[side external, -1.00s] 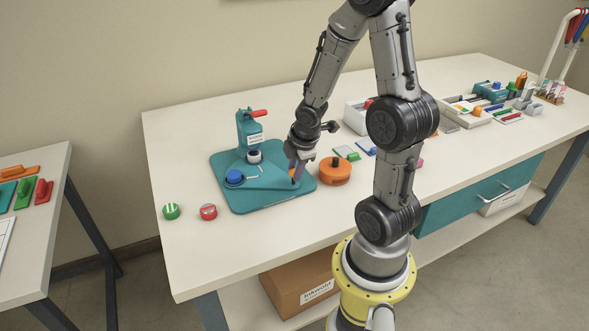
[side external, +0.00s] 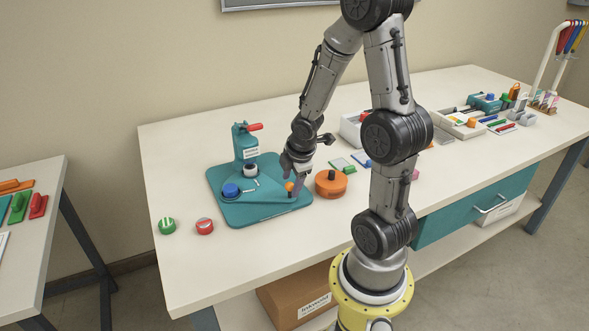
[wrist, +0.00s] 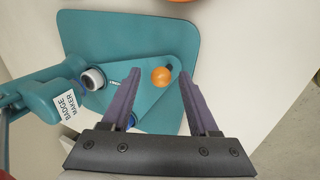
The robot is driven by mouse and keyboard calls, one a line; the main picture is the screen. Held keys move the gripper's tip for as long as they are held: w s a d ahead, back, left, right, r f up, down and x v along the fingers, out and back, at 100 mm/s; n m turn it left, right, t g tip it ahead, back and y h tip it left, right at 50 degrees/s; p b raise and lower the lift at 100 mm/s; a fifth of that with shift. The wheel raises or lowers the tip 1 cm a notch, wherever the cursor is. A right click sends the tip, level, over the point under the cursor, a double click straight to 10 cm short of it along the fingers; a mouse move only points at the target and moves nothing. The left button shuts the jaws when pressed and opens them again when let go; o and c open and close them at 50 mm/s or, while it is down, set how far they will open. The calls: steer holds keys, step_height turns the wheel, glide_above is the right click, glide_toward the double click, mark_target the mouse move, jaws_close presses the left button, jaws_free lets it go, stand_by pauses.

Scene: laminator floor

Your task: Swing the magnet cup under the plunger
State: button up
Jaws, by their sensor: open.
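The teal badge maker (side external: 226,178) stands on the table, its label and column also in the wrist view (wrist: 40,95). Its white-and-dark plunger (side external: 250,170) hangs below the column; it shows in the wrist view (wrist: 93,79). A blue cup (side external: 231,190) sits at the left of the swing plate (side external: 262,194), off to one side of the plunger. In the wrist view the blue cup (wrist: 132,123) is mostly hidden by a finger. An orange ball knob (wrist: 161,77) stands at the plate's other end. My gripper (wrist: 160,74) is open, its fingers on either side of the knob, with gaps visible.
A green badge (side external: 167,226) and a red badge (side external: 205,226) lie at front left. An orange round pot (side external: 331,183) stands close right of my gripper. Trays and small parts fill the table's right.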

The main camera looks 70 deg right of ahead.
steer(key=v, duration=1.3)
steer(key=shift+r, duration=0.35)
steer(key=shift+a, duration=0.1)
steer(key=w+a+r+n+t, duration=0.1)
steer(key=a+r+n+t, duration=0.2)
steer(key=a, duration=0.6)
steer(key=s+a+r+m+y, duration=0.1)
steer(key=s+a+m+y, duration=0.2)
steer(key=m, duration=0.9)
steer(key=s+a, duration=0.2)
steer(key=a, duration=0.2)
steer(key=shift+s+a, duration=0.3)
